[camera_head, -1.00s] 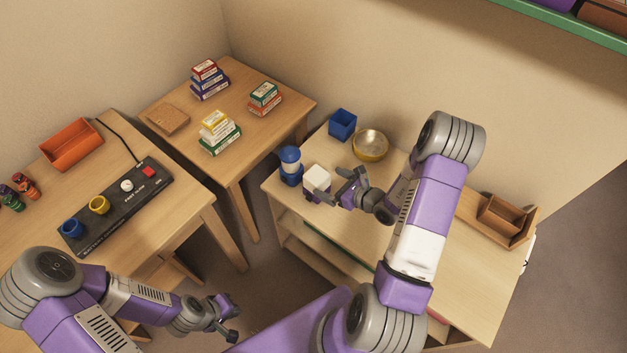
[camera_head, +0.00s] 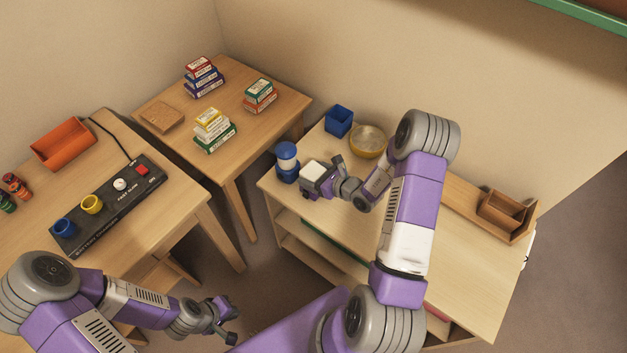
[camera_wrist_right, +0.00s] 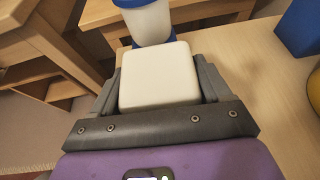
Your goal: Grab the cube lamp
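The cube lamp (camera_head: 313,171) is a white rounded cube on the light wooden shelf top, near its left end. In the right wrist view the white cube (camera_wrist_right: 159,76) sits between the two fingers of my right gripper (camera_wrist_right: 158,82), one finger along each side. My right gripper also shows in the head view (camera_head: 322,180), around the cube. Whether the fingers press on it is hard to tell. My left gripper (camera_head: 228,318) is empty with its fingers apart, low in the head view, far from the lamp.
A blue and white cylindrical object (camera_head: 287,162) stands close behind the cube. A wooden tray (camera_head: 490,212) lies right. The shelf top's front middle is clear.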

